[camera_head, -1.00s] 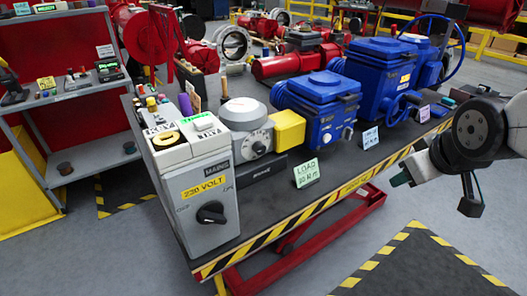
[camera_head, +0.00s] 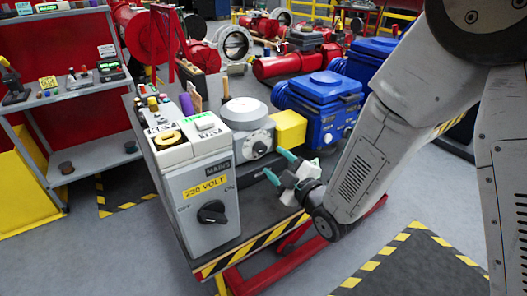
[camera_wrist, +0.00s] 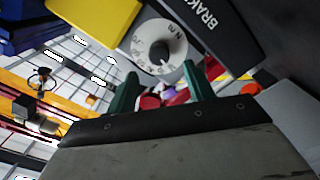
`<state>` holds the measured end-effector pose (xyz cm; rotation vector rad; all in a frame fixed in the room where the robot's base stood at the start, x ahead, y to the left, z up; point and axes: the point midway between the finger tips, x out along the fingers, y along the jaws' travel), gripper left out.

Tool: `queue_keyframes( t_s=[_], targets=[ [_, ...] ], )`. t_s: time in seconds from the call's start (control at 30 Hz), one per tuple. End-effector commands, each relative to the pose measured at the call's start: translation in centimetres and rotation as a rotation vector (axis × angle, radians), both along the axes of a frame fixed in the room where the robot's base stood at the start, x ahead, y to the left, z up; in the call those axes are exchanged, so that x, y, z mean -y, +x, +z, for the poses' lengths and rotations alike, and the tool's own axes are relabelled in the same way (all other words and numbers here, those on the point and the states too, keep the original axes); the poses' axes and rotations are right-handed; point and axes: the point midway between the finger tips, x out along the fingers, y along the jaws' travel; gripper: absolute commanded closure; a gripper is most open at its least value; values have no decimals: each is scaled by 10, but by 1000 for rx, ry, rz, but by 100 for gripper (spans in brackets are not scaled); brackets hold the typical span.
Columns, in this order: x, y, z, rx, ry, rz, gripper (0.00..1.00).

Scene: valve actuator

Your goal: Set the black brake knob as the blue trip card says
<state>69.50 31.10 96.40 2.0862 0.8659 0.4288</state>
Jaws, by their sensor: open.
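The black brake knob (camera_head: 259,148) sits on a pale round dial on the front of the grey brake unit (camera_head: 242,113). In the wrist view the knob (camera_wrist: 160,51) stands in the middle of the marked dial, beside lettering that begins "BRAK". My gripper (camera_head: 278,166) is open, with its green fingertips in front of the dial and to its right. In the wrist view the gripper (camera_wrist: 160,86) has its fingers spread below the knob, apart from it. The blue trip card is hidden behind my arm.
A grey mains box (camera_head: 200,200) with a black switch stands left of the brake unit. A yellow coupling (camera_head: 290,128) and a blue actuator (camera_head: 322,100) stand to the right. The bench's striped front edge (camera_head: 250,247) runs below my gripper.

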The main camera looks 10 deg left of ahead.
Motion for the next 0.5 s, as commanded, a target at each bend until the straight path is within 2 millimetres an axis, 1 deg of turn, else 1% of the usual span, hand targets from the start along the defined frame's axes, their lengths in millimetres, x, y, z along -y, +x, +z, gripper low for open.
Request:
queue_keyframes(
  t_s=[0.2, 0.3, 0.5],
  targets=[
    [-26, 26, 1, 1, 1, 1, 47],
    [-36, 36, 1, 1, 1, 0, 47],
    [-46, 47, 1, -1, 0, -2, 47]
  ],
)
